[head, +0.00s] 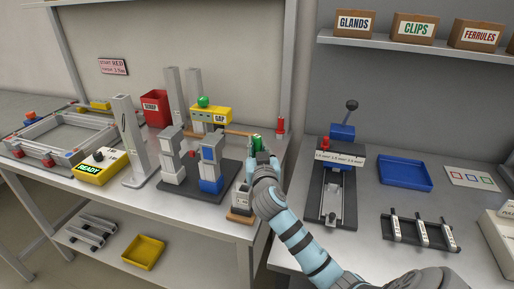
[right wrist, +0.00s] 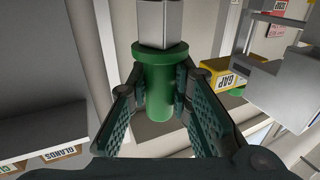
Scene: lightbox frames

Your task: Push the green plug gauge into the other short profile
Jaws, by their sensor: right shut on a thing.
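The green plug gauge (right wrist: 160,75) is between the fingers of my right gripper (right wrist: 163,88) in the right wrist view. It has a green round handle with a wide collar, and a silver square block (right wrist: 160,22) meets the collar. I cannot tell whether that block is the gauge's own end or a profile. In the head view my right gripper (head: 262,158) holds the green gauge (head: 256,143) above the left bench's right end, mostly hiding it. Grey upright blocks (head: 171,140) stand on a dark plate left of it. Which pieces are the short profiles is unclear.
A yellow GAP box (head: 212,115) with a green dome stands behind the plate. A small labelled block (head: 242,198) is beside my right arm. A red bin (head: 156,106) and a tall post (head: 128,137) stand further left. A lever press (head: 340,170) and blue tray (head: 404,173) are right.

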